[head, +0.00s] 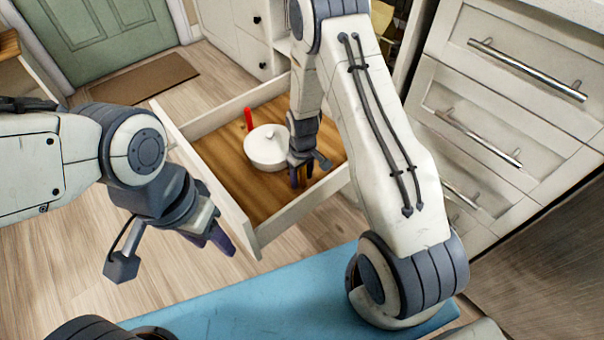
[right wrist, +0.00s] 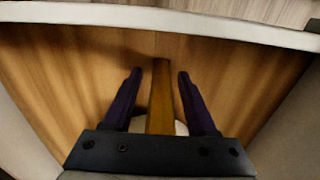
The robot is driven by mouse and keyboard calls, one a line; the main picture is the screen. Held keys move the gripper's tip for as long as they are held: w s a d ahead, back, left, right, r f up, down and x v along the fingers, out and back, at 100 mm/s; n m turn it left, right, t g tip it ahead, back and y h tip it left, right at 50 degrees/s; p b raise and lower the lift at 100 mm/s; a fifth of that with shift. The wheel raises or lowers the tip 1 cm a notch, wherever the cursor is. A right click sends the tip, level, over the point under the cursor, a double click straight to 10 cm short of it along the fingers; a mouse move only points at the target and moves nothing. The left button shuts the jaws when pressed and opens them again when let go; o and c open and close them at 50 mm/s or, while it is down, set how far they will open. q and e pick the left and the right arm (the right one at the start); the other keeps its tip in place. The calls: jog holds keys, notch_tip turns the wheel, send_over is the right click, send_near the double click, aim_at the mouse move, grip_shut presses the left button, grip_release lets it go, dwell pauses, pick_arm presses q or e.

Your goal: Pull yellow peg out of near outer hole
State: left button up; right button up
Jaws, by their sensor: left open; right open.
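The yellow peg (right wrist: 161,95) stands between the two spread fingers of my right gripper (right wrist: 160,82) in the right wrist view, with a gap on each side. In the head view the right gripper (head: 301,180) points down inside the open drawer, right of a white round object (head: 267,148). Its fingers mostly hide the peg there. I cannot see any hole, nor what the peg's lower end sits in. My left gripper (head: 222,240) is outside the drawer's front-left wall, apart from everything.
The drawer's (head: 215,202) pale walls enclose the right gripper. A red peg (head: 248,118) stands behind the white object. A blue surface (head: 260,305) lies in front. Cabinet drawers (head: 510,90) stand at the right.

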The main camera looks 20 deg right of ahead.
jog(key=shift+s+f, duration=0.5)
jog(key=shift+s, duration=0.1)
dwell(0.3)
grip_shut()
dwell(1.2)
jog(key=shift+r+p, duration=0.1)
jog(key=shift+p, duration=0.25)
jog(key=shift+r+p, duration=0.65)
jog(key=shift+p, duration=0.1)
jog(key=shift+w+r+p, duration=0.15)
jog(key=shift+r+p, duration=1)
jog(key=shift+r, duration=0.05)
jog(key=shift+w+r+p, duration=0.15)
jog(key=shift+r+p, duration=0.95)
jog(key=shift+r, duration=0.1)
